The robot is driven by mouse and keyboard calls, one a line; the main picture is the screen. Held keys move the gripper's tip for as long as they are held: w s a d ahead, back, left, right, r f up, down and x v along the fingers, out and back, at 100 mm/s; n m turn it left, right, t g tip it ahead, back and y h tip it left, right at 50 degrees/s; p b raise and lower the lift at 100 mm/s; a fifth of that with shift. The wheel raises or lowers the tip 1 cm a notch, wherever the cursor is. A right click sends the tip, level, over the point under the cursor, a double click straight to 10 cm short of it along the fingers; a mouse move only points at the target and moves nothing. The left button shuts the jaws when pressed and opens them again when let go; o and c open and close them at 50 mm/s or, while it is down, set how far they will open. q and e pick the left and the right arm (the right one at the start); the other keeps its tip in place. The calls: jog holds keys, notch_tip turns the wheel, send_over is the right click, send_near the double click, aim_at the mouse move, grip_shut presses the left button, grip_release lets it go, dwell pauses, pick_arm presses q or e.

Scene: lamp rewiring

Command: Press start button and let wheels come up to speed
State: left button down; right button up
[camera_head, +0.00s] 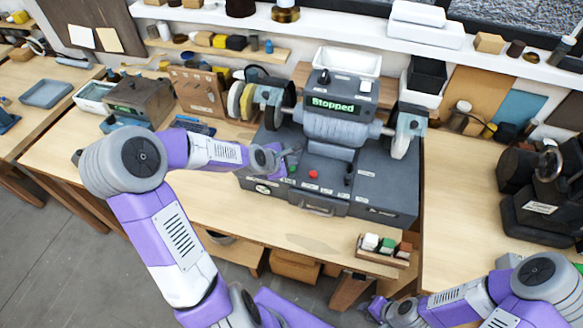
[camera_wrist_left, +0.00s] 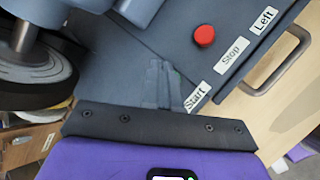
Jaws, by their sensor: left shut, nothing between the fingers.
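The bench grinder (camera_head: 335,128) stands on a dark grey base, and its display (camera_head: 334,105) reads "Stopped". A green start button (camera_head: 292,168) and a red stop button (camera_head: 313,174) sit on the base's front left. My left gripper (camera_head: 286,160) is shut and empty at the green button; I cannot tell whether it touches. In the left wrist view its fingers (camera_wrist_left: 163,88) appear see-through beside the "Start" label (camera_wrist_left: 196,98); the green button is not clear there. The red button (camera_wrist_left: 204,35) is beyond them. My right gripper (camera_head: 376,308) is low at the front, its fingers unclear.
Wheels flank the grinder, with a dark wheel (camera_head: 280,105) on the left and a pale wheel (camera_head: 401,136) on the right. A small tray of coloured blocks (camera_head: 384,247) lies at the table's front edge. A black vise-like tool (camera_head: 541,195) stands at the right.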

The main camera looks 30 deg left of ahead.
pick_arm(q)
jog(key=shift+f, duration=0.45)
jog(key=shift+f+b, duration=0.5)
dwell(0.5)
jog(key=shift+r, duration=0.1)
jog(key=shift+r+p, duration=0.85)
jog(key=shift+p, duration=0.05)
notch_tip(320, 180, up, 5)
jog(key=p, duration=0.4)
jog(key=shift+r+p, duration=0.1)
jog(key=shift+p, duration=0.3)
dwell(0.4)
